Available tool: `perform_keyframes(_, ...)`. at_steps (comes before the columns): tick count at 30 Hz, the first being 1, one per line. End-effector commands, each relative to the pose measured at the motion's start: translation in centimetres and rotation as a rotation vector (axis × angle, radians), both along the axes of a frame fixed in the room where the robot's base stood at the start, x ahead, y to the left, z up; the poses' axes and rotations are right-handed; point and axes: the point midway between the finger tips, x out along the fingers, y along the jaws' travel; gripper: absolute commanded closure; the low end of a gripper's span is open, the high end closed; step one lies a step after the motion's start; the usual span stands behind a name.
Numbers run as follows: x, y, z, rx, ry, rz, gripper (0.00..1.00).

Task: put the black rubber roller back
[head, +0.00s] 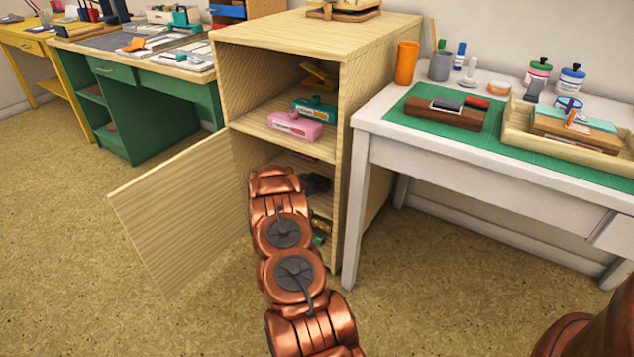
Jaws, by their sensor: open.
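I cannot pick out the black rubber roller for certain. A brown wooden block (430,114) on the white table holds a dark grey piece and a red-topped dark piece. My arm reaches into the lower part of the wooden cabinet (364,150), whose door (185,205) stands open to the left. My gripper (317,183) is a small dark shape inside the cabinet, below the middle shelf, mostly hidden by my arm. It is open, and I see nothing held in it. Some items lower in the cabinet are partly hidden.
A pink box (294,126) and a teal box (315,109) lie on the cabinet's middle shelf. The white table (480,165) at right carries a green mat, orange cup (406,63), jars and a wooden tray (560,146). A green desk (150,119) stands left. Floor in front is clear.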

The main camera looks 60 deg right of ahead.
Motion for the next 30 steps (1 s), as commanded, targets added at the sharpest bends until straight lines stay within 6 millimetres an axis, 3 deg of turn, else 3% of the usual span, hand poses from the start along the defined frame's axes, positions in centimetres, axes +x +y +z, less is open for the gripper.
perform_keyframes(11, 0.0, 0.8, 0.3, 0.002, 0.002, 0.002, 0.0)
perform_keyframes(30, -0.3, 8.5, 3.6, 0.0, -0.001, 0.002, 0.0)
